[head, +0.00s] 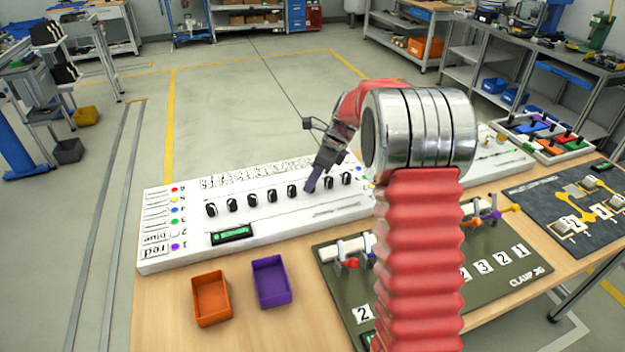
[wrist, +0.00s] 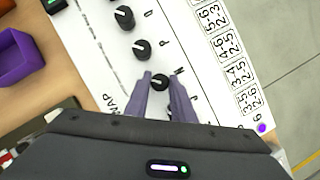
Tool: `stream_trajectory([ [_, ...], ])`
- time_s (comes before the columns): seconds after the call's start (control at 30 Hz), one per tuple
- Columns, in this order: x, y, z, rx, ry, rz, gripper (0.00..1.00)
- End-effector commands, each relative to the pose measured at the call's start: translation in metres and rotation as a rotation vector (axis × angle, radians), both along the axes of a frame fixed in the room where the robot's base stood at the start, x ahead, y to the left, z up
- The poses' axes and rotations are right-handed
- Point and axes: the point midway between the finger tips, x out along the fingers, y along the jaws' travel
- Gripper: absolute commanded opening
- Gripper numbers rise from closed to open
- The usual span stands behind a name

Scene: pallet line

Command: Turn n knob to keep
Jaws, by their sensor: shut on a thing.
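A white panel (head: 260,232) lies on the wooden table with a row of black knobs, each with a white pointer mark. My gripper (head: 311,187) reaches down onto one knob in the right half of the row. In the wrist view its two purple fingers (wrist: 161,84) are shut on that black knob (wrist: 160,82), one on each side. Two neighbouring knobs show with the letters P (wrist: 142,49) and Q (wrist: 124,17). The held knob's pointer direction is hard to tell, and I cannot read "keep" anywhere.
A green display (head: 231,233) sits on the panel below the knobs. An orange tray (head: 211,299) and a purple tray (head: 271,281) stand in front. A dark clamp board (head: 340,290) lies to the right, partly behind my arm. Number cards (wrist: 230,60) line the panel's far side.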

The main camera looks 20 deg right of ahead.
Motion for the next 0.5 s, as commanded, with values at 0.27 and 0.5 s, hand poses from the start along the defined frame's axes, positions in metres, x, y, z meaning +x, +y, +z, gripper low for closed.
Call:
stream_trajectory([
  [0.27,0.0004,-0.0003,0.0004,-0.001,-0.001,-0.001,0.00],
  [0.5,0.0007,-0.0007,0.0003,-0.001,-0.001,0.022,0.00],
])
